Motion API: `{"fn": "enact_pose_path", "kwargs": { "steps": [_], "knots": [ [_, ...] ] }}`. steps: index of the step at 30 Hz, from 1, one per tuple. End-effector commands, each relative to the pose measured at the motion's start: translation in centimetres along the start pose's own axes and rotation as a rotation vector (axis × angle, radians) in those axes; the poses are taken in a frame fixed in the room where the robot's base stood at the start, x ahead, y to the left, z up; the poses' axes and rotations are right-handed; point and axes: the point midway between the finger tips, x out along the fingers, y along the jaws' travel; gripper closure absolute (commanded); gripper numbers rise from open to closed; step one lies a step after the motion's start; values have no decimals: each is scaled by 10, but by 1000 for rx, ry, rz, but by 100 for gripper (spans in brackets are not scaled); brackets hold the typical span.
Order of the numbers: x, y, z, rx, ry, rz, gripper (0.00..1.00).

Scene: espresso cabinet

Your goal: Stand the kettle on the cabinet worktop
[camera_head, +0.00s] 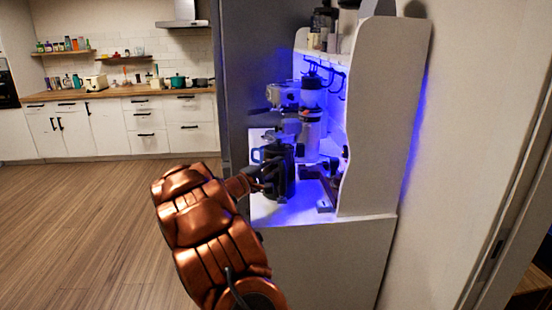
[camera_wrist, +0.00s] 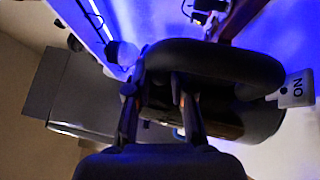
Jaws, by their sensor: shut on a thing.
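The kettle (camera_head: 283,172) is dark and looks upright at the front of the cabinet worktop (camera_head: 264,211), which is pale and lit blue. I cannot tell whether its base touches the worktop. My gripper (camera_head: 262,181) reaches in from the left and is shut on the kettle. In the wrist view the black kettle (camera_wrist: 250,119) with its thick curved handle fills the middle and right, and my gripper (camera_wrist: 158,100) has its two fingers at the handle side. The exact contact is dark and partly hidden.
A grey coffee machine or grinder (camera_head: 311,126) stands behind the kettle. Dark brown items (camera_head: 322,183) lie to its right, near the tall white side panel (camera_head: 378,115). Black hooks and a shelf with jars are above. A switch plate (camera_wrist: 296,89) shows beside the kettle.

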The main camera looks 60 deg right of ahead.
Motion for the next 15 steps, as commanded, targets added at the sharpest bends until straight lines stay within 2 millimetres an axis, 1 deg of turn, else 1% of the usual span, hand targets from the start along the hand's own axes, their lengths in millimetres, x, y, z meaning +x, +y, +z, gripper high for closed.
{"fn": "enact_pose_path", "kwargs": {
  "steps": [9, 15],
  "knots": [
    [0, 1, 0, 6, -1, 7, 100],
    [-1, -2, -1, 6, -1, 7, 100]
  ]
}}
